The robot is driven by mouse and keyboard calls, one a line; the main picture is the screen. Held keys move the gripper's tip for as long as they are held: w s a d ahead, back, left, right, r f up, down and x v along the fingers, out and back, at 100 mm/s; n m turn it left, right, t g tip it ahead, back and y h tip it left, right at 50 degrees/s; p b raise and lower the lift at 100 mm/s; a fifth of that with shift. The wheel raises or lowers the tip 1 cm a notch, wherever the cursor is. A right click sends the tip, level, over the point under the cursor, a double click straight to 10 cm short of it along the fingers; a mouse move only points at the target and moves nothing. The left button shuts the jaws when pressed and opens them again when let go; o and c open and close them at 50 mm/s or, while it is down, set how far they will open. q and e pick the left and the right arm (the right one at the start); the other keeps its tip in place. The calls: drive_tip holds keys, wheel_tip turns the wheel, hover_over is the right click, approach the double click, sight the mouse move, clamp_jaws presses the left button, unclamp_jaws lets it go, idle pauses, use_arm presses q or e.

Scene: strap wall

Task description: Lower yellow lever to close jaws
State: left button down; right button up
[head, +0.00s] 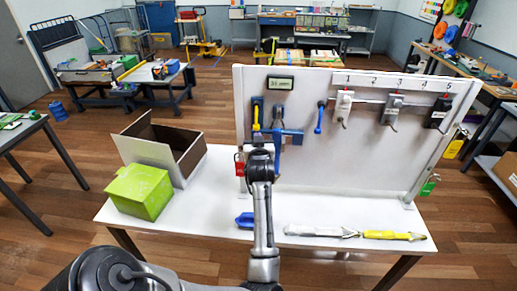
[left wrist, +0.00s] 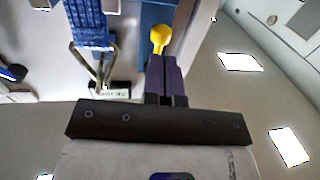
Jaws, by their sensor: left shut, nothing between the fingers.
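The yellow lever (head: 256,114) is upright on a dark blue clamp fixture (head: 277,125) on the white wall panel. In the left wrist view its round yellow knob (left wrist: 159,35) lies just beyond my fingertips. My left gripper (head: 258,138) is in front of the fixture, low beside the lever. In the left wrist view my left gripper (left wrist: 161,58) has its dark fingers together with nothing between them. I cannot tell whether the fingertips touch the lever. My arm hides part of the fixture. My right gripper is out of view.
A blue webbing strap (left wrist: 90,25) hangs close to my fingers. Blue (head: 320,117), white (head: 343,105) and black (head: 437,112) items hang on the panel. On the table stand an open box (head: 150,153) and a green box (head: 140,190); a yellow strap (head: 388,235) lies at the right.

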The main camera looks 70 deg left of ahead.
use_arm(q)
drive_tip(key=b+v, duration=0.1)
drive_tip(key=v, duration=0.9)
drive_tip(key=shift+r, duration=0.25)
drive_tip(key=shift+w, duration=0.1)
drive_tip(key=shift+f, duration=0.1)
